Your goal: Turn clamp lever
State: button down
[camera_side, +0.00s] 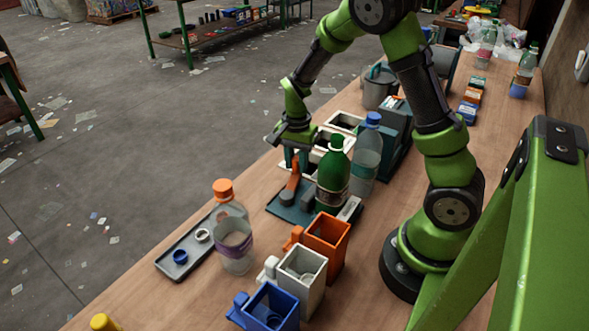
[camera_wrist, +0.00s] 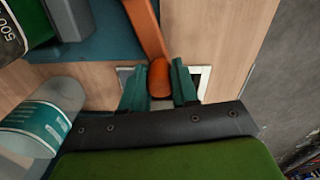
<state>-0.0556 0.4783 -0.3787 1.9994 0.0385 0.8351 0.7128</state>
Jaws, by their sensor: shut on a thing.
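The orange clamp lever (camera_side: 293,184) stands tilted up from a dark teal base plate (camera_side: 284,213). In the wrist view the lever arm (camera_wrist: 146,28) runs down to a rounded orange end (camera_wrist: 159,76). My gripper (camera_wrist: 159,88) has its two teal fingers on either side of that end and is shut on it. In the side view my gripper (camera_side: 296,158) is at the lever's top. The finger contact is partly hidden in the side view.
A clear bottle with a blue cap (camera_side: 366,160) stands close behind the green one. White-rimmed openings (camera_side: 345,121) lie behind my gripper. Orange (camera_side: 327,240), white (camera_side: 301,272) and blue (camera_side: 271,305) bins stand in front. A tray (camera_side: 180,258) and orange-capped bottle (camera_side: 232,240) are at left.

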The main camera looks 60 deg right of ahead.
jog(key=shift+s+d+m, duration=0.15)
jog(key=shift+s+m, duration=0.55)
jog(key=shift+m, duration=0.2)
jog(key=shift+s+d+m, duration=0.1)
jog(key=shift+s+m, duration=0.6)
jog(key=shift+m, duration=0.2)
jog(key=shift+s, duration=0.1)
jog(key=c, duration=0.8)
grip_release()
jog(key=shift+c, duration=0.2)
notch_tip(320, 180, up, 17)
